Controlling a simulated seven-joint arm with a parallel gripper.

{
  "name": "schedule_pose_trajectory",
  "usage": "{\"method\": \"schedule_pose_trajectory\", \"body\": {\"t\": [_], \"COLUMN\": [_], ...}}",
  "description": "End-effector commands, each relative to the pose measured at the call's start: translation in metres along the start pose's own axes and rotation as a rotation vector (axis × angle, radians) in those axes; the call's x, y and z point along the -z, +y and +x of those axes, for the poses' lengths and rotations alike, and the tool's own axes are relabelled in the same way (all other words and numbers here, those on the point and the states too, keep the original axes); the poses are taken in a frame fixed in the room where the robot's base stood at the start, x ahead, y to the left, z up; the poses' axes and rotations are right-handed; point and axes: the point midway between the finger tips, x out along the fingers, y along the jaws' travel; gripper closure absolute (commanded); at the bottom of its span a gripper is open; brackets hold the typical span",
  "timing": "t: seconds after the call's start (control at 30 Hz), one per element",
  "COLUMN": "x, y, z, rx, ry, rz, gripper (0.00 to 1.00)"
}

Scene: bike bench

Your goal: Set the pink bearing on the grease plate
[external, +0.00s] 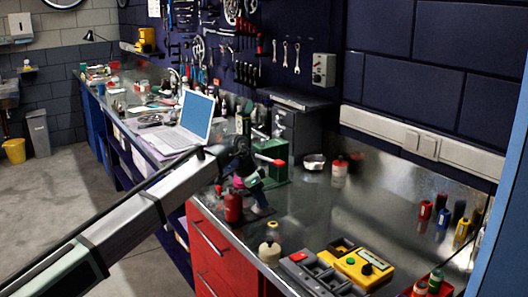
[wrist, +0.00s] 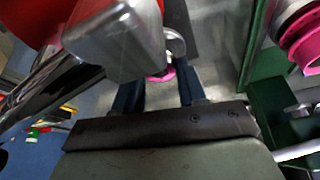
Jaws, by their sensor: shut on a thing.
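My gripper (wrist: 160,88) is seen in the wrist view with its two dark fingers reaching up, shut on the pink bearing (wrist: 162,75). Only a small pink part of the bearing shows between the fingers. A grey metal block (wrist: 118,42) in the foreground covers the left finger's tip and part of the bearing. In the external view the end of my arm (external: 238,160) is over the bench's near edge, left of the green stand; the fingers cannot be made out there. I cannot pick out the grease plate with certainty in either view.
A green stand (external: 276,160) with a red part is close beside my wrist. A red bottle (external: 233,207) stands just below it. Other pink rings (wrist: 301,36) show at the wrist view's right. A yellow device (external: 362,266) and grey tray sit at front; the middle metal bench (external: 345,215) is clear.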

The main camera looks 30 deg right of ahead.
Motion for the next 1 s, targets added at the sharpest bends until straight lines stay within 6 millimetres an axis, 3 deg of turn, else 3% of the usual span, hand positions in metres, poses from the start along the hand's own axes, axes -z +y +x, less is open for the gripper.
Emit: {"method": "schedule_pose_trajectory", "body": {"t": [0.83, 0.87, 1.0], "x": [-0.005, -0.004, -0.004], "y": [0.0, 0.0, 0.0], "z": [0.011, 0.011, 0.011], "rx": [0.0, 0.0, 0.0], "ry": [0.0, 0.0, 0.0], "rz": [0.0, 0.0, 0.0], "gripper": [0.91, 0.56, 0.48]}}
